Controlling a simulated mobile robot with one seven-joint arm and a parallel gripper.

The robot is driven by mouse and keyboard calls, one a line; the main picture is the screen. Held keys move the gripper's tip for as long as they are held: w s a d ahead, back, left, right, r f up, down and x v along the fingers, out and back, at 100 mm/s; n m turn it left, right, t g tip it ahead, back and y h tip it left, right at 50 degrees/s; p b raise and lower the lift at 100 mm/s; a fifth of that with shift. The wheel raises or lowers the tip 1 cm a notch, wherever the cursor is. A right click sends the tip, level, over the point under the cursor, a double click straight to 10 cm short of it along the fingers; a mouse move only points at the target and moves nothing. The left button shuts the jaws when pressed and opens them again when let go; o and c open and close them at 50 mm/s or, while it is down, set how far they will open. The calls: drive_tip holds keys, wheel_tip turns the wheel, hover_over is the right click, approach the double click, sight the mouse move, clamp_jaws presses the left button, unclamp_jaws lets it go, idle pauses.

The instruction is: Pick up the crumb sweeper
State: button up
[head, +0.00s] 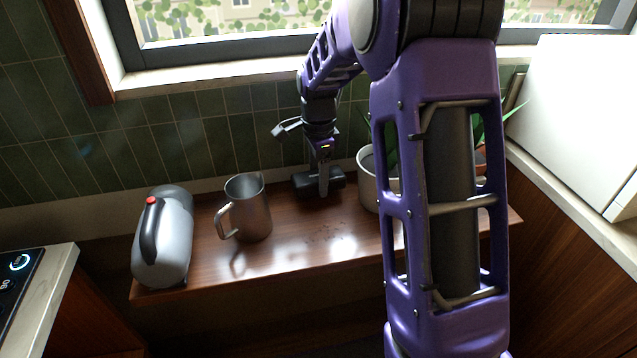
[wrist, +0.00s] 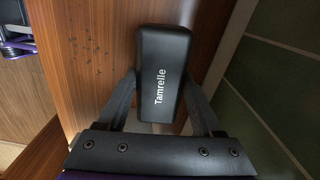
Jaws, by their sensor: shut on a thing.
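The crumb sweeper looks to be the small black block (head: 304,182) at the back of the wooden shelf, near the tiled wall. In the wrist view it is a black rounded box (wrist: 163,70) marked "Tamrelle". My gripper (head: 323,188) reaches down over it from above. In the wrist view my gripper (wrist: 162,90) has one finger on each side of the box, shut on it. The finger tips are partly hidden beside the box. I cannot tell whether the box touches the shelf.
The wooden shelf (head: 300,248) has dark crumbs (wrist: 95,55) on it. A white plant pot (head: 368,180) stands close on the right, partly behind my arm. The tiled wall (head: 215,140) is close behind.

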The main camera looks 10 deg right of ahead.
wheel_tip(320, 180, up, 16)
drive_tip(key=p, duration=0.2)
drive_tip(key=o, duration=0.9)
drive_tip(key=c, duration=0.6)
drive_tip(key=shift+s, duration=0.1)
drive_tip(key=shift+c, duration=0.2)
